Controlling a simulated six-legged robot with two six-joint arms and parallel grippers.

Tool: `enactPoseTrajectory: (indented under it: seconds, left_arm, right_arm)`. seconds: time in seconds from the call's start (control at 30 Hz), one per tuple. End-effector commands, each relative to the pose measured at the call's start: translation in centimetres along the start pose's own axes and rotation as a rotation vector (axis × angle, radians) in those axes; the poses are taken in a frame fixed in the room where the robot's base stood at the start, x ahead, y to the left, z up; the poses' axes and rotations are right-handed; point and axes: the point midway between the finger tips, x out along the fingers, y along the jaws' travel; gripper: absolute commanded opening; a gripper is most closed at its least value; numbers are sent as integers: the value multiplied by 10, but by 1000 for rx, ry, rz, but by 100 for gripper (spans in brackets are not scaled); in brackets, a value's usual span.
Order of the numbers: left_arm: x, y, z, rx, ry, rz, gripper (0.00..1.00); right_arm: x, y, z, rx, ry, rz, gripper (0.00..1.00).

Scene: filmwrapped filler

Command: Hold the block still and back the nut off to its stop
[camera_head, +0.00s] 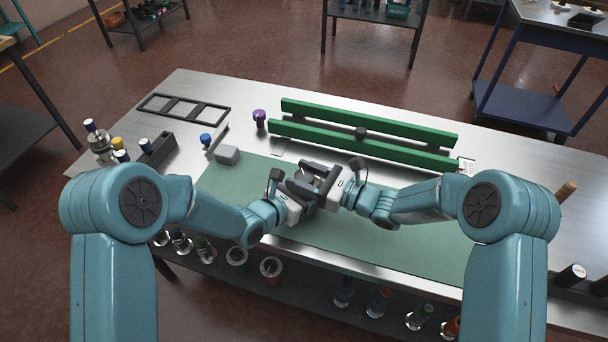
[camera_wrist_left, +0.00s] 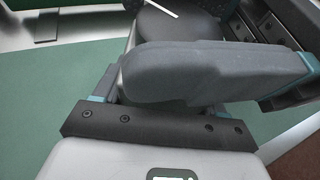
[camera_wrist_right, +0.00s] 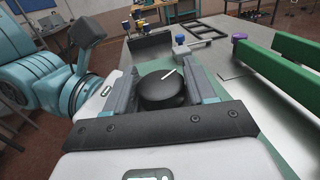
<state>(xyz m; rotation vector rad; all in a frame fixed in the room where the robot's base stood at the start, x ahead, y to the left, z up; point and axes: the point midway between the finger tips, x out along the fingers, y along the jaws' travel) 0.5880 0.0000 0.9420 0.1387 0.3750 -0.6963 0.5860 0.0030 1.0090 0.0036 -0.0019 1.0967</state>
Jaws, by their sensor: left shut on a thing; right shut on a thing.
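The nut is a round black knob (camera_wrist_right: 160,92) with a white line on its top, between the two fingers of my right gripper (camera_wrist_right: 162,80) in the right wrist view. The line slants up to the right. The black knob also shows in the left wrist view (camera_wrist_left: 172,30), behind a large grey finger. My right gripper (camera_head: 328,180) is shut on the nut over the green mat. My left gripper (camera_head: 302,187) is shut close beside it, on what I take to be the block. The block itself is mostly hidden by the fingers in all views.
The green mat (camera_head: 400,236) lies on a steel bench. Two green rails (camera_head: 365,127) run behind the grippers. A black frame (camera_head: 185,108), a grey block-shaped piece (camera_head: 227,155) and a purple-topped item (camera_head: 259,117) stand to the left. The mat's right part is clear.

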Motion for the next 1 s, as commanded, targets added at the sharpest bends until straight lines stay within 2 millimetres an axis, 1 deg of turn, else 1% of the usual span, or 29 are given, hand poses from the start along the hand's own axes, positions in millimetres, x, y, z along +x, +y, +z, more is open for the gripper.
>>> enactPoseTrajectory:
  seconds: [0.07, 0.53, 0.7, 1.0]
  left_arm:
    - [0, 0, 1, 0, -2, -1, 29]
    - [0, -1, 0, 1, 0, -2, 29]
    - [0, -1, 0, 1, 0, -2, 29]
    - [0, -2, 0, 2, 1, -4, 29]
  right_arm:
    - [0, -2, 1, -5, -4, 66, 24]
    - [0, -1, 0, -4, -1, 509, 24]
    - [1, 0, 0, -2, -2, 616, 24]
    - [2, -2, 1, 0, -6, 744, 24]
